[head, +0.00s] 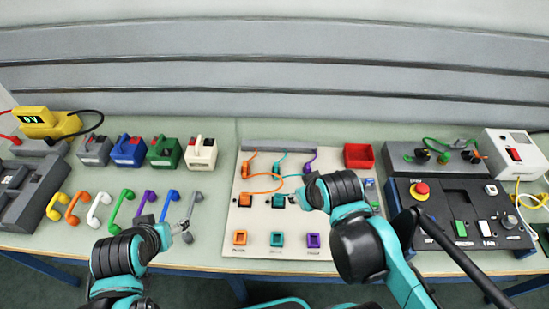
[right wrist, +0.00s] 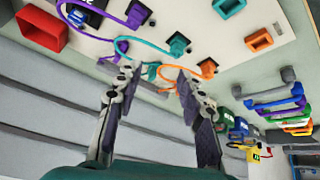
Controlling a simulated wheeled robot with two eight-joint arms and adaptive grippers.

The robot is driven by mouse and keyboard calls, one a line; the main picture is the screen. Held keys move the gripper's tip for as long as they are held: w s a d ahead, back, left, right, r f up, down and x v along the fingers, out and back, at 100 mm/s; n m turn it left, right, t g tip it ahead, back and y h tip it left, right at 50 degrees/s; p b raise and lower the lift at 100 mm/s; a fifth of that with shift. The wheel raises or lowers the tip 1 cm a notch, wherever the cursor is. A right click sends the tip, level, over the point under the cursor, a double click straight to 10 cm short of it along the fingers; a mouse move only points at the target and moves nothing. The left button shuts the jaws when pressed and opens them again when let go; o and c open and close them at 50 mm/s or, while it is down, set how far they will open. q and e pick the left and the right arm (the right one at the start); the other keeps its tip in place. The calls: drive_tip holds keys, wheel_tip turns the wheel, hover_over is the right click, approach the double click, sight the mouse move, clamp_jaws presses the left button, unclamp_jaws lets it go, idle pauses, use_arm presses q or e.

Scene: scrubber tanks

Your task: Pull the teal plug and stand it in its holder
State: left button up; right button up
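The teal plug (head: 278,201) sits in a black socket in the middle row of the pale panel. In the right wrist view the teal plug (right wrist: 178,46) shows with its curved teal cable. The teal square holder (head: 277,239) is empty on the panel's front row; it also shows in the right wrist view (right wrist: 229,5). My right gripper (right wrist: 157,80) is open and empty, its fingers apart and pointing towards the panel, short of the teal plug. My left gripper (head: 186,229) is near the table's front, left of the panel; its fingers are too small to judge.
The orange plug (head: 245,199) and purple plug (right wrist: 138,13) flank the teal one, with cables close by. Orange (head: 240,237) and purple (head: 313,240) holders flank the teal holder. A red bin (head: 358,156) stands at the panel's back right. Coloured handles (head: 122,206) lie left.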

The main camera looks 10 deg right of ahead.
drive_tip(key=w+a+n+g+p, duration=0.2)
drive_tip(key=w+n+g, duration=0.1)
drive_tip(key=w+n, duration=0.25)
drive_tip(key=n+g+p, duration=0.3)
drive_tip(key=n, duration=0.4)
hover_over(278, 196)
wheel_tip(278, 196, down, 4)
drive_tip(key=shift+f+b, duration=0.1)
drive_tip(key=shift+b, duration=0.35)
wheel_tip(278, 196, down, 9)
drive_tip(key=b, duration=0.7)
drive_tip(key=shift+r, duration=0.3)
clamp_jaws()
drive_tip(key=shift+r, duration=0.1)
